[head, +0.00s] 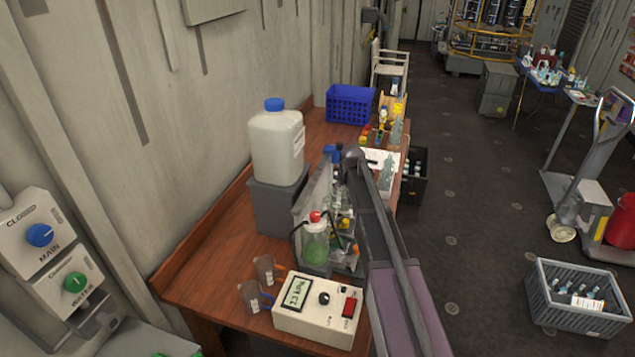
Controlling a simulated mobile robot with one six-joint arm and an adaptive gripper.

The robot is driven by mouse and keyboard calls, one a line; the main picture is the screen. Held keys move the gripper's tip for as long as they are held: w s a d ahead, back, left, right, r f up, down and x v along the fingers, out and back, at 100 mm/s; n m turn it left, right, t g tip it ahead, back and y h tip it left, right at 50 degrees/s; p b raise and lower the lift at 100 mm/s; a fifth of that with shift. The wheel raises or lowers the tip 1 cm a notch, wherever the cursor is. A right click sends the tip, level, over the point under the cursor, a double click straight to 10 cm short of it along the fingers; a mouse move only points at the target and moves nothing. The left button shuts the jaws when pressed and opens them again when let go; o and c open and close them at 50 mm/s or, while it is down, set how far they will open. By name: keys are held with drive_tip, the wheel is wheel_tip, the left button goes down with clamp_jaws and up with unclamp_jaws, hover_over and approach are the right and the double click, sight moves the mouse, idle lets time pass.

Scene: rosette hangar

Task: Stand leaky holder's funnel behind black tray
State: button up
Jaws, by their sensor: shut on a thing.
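My gripper (350,155) is above the middle of the wooden bench, at the far end of my grey arm. It is shut on a small blue thing (331,151) at its left side. I cannot tell whether this is the funnel, as it is small and partly hidden by the gripper. Below it stands a grey upright panel (312,203) with glassware to its right, partly behind my arm. A flask of green liquid with a red cap (315,240) stands nearer. I cannot clearly pick out the black tray or the leaky holder.
A white jug with blue cap (276,143) stands on a grey block (272,205) to the left. A meter box (320,308) and two beakers (258,296) are at the bench's near end. A blue basket (350,104) and a white tray (380,166) are farther back.

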drive_tip(key=s+f+b, duration=0.4)
drive_tip(key=f+b, duration=0.5)
drive_tip(key=f, duration=0.1)
drive_tip(key=shift+s+m, duration=0.3)
drive_tip(key=shift+s, duration=0.05)
drive_tip(key=shift+d, duration=0.25)
